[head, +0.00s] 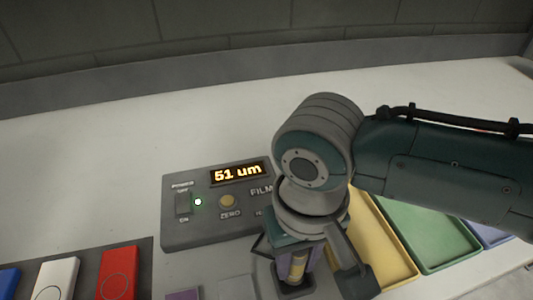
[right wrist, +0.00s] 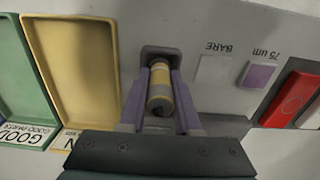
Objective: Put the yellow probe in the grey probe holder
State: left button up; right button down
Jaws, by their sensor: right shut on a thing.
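The yellow probe (right wrist: 159,82), a small cylinder with yellow and grey bands, is between the two purple fingers of my right gripper (right wrist: 161,76), which is shut on it. In the head view the probe (head: 297,268) stands roughly upright below my right wrist. The grey probe holder (right wrist: 160,52) is a dark rounded square piece at the probe's far end. In the head view the holder (head: 294,290) shows at the probe's lower end. The probe's end overlaps the holder; I cannot tell how deep it sits. My left gripper is out of view.
A grey gauge box (head: 228,202) reading "51 um" stands left of my right gripper. A yellow tray (head: 382,245) and a green tray (head: 430,232) lie to the right. Red (head: 118,272), white (head: 55,279) and blue pieces lie on a dark mat at the left.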

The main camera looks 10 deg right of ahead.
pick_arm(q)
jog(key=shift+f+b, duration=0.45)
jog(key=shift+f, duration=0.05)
pick_arm(e)
jog(key=shift+f, duration=0.65)
jog(key=c, duration=0.5)
grip_release()
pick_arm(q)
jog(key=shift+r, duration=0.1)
